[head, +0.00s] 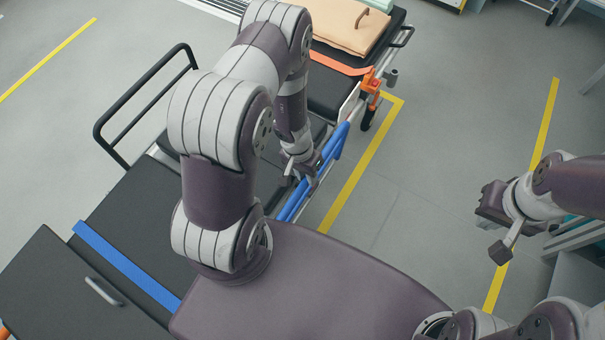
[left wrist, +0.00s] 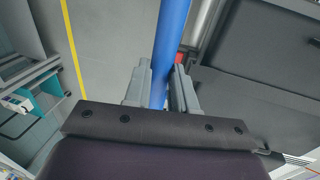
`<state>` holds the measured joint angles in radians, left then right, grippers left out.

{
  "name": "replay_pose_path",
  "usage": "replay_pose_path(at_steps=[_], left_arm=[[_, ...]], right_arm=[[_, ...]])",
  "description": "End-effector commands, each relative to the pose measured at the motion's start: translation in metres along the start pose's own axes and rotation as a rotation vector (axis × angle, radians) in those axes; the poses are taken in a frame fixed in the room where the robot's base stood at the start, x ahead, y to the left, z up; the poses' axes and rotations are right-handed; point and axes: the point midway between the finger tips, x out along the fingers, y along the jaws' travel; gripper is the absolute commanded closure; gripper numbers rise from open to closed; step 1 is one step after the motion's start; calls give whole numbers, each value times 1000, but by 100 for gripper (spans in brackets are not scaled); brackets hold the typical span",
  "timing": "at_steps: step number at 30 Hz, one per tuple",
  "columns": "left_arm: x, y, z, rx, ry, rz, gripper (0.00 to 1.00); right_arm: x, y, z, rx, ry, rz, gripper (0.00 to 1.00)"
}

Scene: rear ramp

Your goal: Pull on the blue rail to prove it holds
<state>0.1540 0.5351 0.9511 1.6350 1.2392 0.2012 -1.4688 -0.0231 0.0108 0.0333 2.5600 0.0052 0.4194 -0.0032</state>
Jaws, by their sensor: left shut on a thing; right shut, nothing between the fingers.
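The blue rail (head: 293,202) runs along the right side of the stretcher, partly hidden by my left arm. It also shows in the left wrist view (left wrist: 171,38) as a straight blue bar passing down between the fingers. My left gripper (head: 303,172) is shut on the rail, with one finger on each side of it in the left wrist view (left wrist: 160,90). My right gripper (head: 490,205) is shut and empty, well right of the rail above the floor. Its fingertips are hard to make out.
The stretcher has a black mattress (head: 140,210), a blue strap (head: 125,266), an orange strap (head: 340,63) and a raised black side rail (head: 140,85). An orange fitting (head: 371,84) sits near the blue rail's far end. Open floor with yellow lines (head: 365,165) lies to the right.

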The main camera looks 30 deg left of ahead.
Motion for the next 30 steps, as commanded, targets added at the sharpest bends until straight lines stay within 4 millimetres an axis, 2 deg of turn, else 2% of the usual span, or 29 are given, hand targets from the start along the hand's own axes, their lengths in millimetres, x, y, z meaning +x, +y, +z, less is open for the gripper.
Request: replay_pose_path(at_steps=[10,21,27,28,30], left_arm=[[0,0,0,1,1,4,100],[-4,-13,-1,1,3,0,100],[-4,-14,-2,1,4,-2,100],[-4,-14,-2,1,4,-2,68],[-4,-14,-1,1,3,-2,45]], right_arm=[[0,0,0,0,0,0,100],[-1,0,0,0,0,0,100],[-1,0,0,0,0,0,100],[-1,0,0,0,0,0,100],[-1,0,0,0,0,0,100]])
